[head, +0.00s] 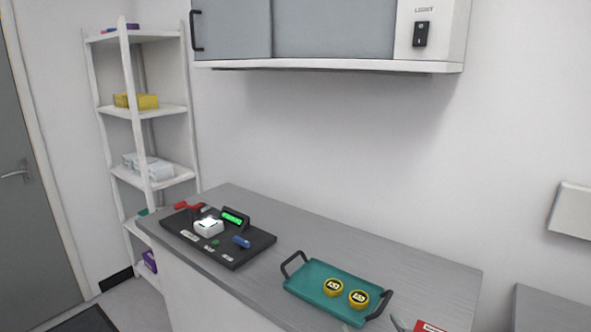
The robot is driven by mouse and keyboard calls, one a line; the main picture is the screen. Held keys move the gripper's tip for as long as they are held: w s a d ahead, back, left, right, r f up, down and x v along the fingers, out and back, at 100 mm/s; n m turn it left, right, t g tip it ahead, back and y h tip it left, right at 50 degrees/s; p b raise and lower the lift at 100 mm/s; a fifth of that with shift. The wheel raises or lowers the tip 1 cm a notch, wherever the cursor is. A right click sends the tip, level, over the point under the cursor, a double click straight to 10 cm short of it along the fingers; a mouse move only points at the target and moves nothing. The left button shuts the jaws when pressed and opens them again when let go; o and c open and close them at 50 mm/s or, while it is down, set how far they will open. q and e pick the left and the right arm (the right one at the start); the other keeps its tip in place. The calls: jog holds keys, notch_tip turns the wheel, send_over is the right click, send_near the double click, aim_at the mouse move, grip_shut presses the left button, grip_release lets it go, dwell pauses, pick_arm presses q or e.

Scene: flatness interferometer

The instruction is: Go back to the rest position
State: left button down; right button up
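Neither of my grippers shows in the head view, and none of my arms can be made out. The grey counter (440,262) stands against the wall. On its left part lies a black instrument base (250,254) with a white block (209,227), a lit green display (235,218), a red part (187,205) and a blue part (241,241). To its right is a teal tray (308,276) with two dark handles. Two yellow round pieces with dark labels, one left (333,287) and one right (358,298), sit on the tray.
A wall cabinet (330,28) with a light switch (421,34) hangs above the counter. A white shelf rack (150,111) and a grey door (30,200) are at left. A red item (430,327) is cut off at the bottom edge. The counter's back right is clear.

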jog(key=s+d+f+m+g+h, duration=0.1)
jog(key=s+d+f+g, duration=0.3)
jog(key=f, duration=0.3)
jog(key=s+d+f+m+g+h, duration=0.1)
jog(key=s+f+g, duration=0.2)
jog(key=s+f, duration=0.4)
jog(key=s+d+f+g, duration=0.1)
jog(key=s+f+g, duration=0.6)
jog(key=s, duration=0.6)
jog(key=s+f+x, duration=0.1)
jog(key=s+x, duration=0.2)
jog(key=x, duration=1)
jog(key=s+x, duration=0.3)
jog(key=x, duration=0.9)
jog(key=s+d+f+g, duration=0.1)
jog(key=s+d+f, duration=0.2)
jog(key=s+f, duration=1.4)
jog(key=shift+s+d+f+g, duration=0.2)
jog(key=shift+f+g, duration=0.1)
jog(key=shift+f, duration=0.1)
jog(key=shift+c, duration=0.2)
